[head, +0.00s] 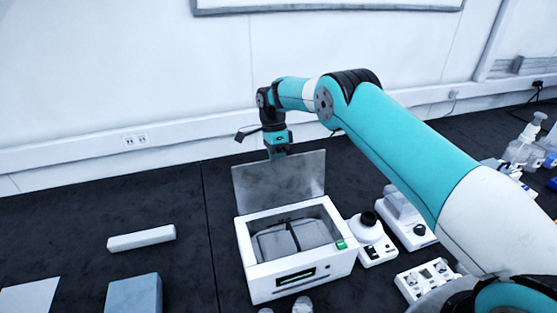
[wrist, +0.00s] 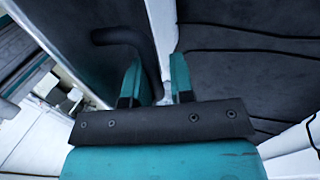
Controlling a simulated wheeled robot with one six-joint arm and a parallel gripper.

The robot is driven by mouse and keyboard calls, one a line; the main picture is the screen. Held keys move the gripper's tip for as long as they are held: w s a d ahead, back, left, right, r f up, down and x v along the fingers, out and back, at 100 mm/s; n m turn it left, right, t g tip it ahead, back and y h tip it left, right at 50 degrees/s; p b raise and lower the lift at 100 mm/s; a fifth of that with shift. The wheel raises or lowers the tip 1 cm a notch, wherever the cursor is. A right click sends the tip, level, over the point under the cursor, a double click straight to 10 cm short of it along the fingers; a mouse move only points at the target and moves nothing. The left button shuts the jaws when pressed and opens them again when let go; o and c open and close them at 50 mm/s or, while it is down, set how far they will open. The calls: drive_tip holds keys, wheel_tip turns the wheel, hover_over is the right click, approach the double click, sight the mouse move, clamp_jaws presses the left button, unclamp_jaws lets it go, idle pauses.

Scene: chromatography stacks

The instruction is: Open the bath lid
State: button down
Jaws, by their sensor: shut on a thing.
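The bath (head: 300,280) is a white box with a small display on its front and a dark, open interior. Its grey lid (head: 262,185) stands raised, near upright, along the back edge of the bath. My gripper (head: 278,153) is at the lid's top edge, shut on the lid. In the wrist view the fingers of my gripper (wrist: 155,78) stand either side of a pale edge and a dark curved bar. The exact contact is partly hidden by the gripper's front plate.
A small white device with a black knob (head: 370,235) stands right of the bath, with more instruments (head: 408,218) beyond it. A white bar (head: 141,238) and a grey-blue block (head: 134,294) lie to the left. The wall is behind.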

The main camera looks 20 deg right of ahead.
drive_tip(key=shift+w+f, duration=0.3)
drive_tip(key=shift+f, duration=0.05)
drive_tip(key=c, duration=1.2)
unclamp_jaws()
drive_tip(key=shift+w+f, duration=0.2)
drive_tip(key=shift+w, duration=0.05)
drive_tip(key=shift+o, duration=0.2)
drive_tip(key=shift+r, duration=0.1)
drive_tip(key=shift+r, duration=0.35)
wheel_tip(320, 180, up, 20)
drive_tip(key=p, duration=1.4)
drive_tip(key=shift+f, duration=0.2)
drive_tip(key=shift+s+a+f, duration=0.1)
drive_tip(key=shift+s, duration=0.05)
